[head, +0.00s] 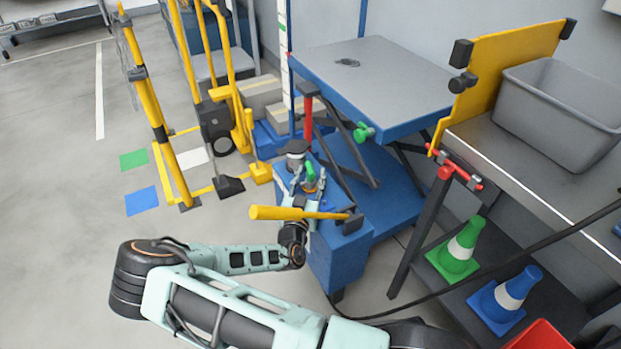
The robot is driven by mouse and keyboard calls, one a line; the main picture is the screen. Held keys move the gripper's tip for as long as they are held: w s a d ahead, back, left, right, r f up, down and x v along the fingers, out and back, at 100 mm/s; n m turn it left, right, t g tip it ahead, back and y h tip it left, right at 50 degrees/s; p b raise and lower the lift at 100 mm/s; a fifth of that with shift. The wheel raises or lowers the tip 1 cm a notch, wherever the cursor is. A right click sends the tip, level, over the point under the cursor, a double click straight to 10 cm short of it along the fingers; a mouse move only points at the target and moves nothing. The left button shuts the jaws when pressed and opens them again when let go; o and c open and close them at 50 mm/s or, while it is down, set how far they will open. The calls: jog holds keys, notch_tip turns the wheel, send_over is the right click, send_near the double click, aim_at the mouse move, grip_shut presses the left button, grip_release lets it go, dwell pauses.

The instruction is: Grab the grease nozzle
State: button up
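My gripper (309,181) is over the top of the blue unit at the foot of the lift table. Its two fingers are spread apart. A small item with a green top and an orange-yellow lower part (310,176) stands between the fingers; it may be the grease nozzle, but it is too small to be sure. I cannot tell whether a finger touches it. A grey-black round part (297,148) stands just behind it. A thick yellow handle (290,213) crosses in front of my gripper and hides part of it.
The blue lift table (400,85) with a small dark item (347,62) on top stands behind. A green knob (363,132) juts from its edge. Right, a shelf holds a grey bin (555,110), a green cone (458,250) and a blue cone (505,300). Left floor is open beyond yellow rails.

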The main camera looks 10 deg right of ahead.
grip_shut()
jog(key=shift+r, duration=0.2)
dwell(0.3)
